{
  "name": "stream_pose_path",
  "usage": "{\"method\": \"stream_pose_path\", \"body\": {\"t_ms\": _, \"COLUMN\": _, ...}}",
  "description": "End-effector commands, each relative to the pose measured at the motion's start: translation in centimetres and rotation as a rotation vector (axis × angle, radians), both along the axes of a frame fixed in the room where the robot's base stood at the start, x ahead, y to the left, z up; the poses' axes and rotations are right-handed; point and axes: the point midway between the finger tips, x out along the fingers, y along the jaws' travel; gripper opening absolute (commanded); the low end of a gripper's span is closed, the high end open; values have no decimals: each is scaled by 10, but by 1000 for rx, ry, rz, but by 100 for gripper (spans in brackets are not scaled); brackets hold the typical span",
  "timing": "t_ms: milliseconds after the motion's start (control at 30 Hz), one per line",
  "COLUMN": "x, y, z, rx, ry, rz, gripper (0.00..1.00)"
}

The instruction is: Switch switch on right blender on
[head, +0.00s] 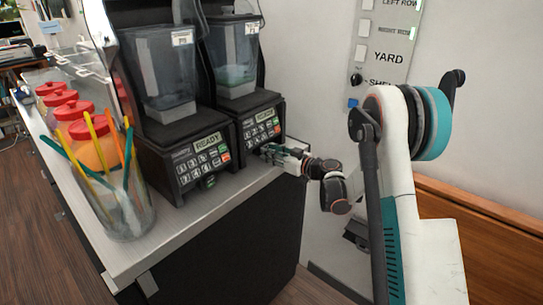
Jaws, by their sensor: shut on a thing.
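The right blender (260,104) stands on the counter, with a dark base, a lit front panel and a clear jar (236,75) holding some pale green contents. My gripper (267,150) is at the low front of this blender's base, reaching in from the right. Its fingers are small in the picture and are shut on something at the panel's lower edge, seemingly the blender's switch. The switch itself is hidden behind the fingers. The left blender (178,148) stands beside it, its panel reading "READY", with a small switch (208,181) low on its front.
A clear cup (127,213) with colored straws stands at the counter's near left. Several red-lidded jars (79,129) line the counter's left side. A labelled switch panel (385,50) hangs on the wall behind my arm. The counter's front strip (190,214) is bare.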

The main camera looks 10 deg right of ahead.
Motion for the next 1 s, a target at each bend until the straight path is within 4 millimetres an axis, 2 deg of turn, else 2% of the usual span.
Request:
{"method": "stream_pose_path", "body": {"t_ms": 100, "x": 0, "y": 0, "z": 0, "rx": -1, "ry": 0, "rz": 0, "gripper": 1}}
{"method": "stream_pose_path", "body": {"t_ms": 133, "x": 0, "y": 0, "z": 0, "rx": -1, "ry": 0, "rz": 0, "gripper": 29}}
{"method": "stream_pose_path", "body": {"t_ms": 200, "x": 0, "y": 0, "z": 0, "rx": -1, "ry": 1, "rz": 0, "gripper": 45}}
{"method": "stream_pose_path", "body": {"t_ms": 533, "x": -1, "y": 0, "z": 0, "rx": -1, "ry": 1, "rz": 0, "gripper": 45}}
{"method": "stream_pose_path", "body": {"t_ms": 667, "x": -7, "y": -6, "z": 1, "rx": -1, "ry": 1, "rz": -1, "gripper": 45}}
{"method": "stream_pose_path", "body": {"t_ms": 1000, "x": -59, "y": -45, "z": 7, "rx": 0, "ry": 1, "rz": -3, "gripper": 45}}
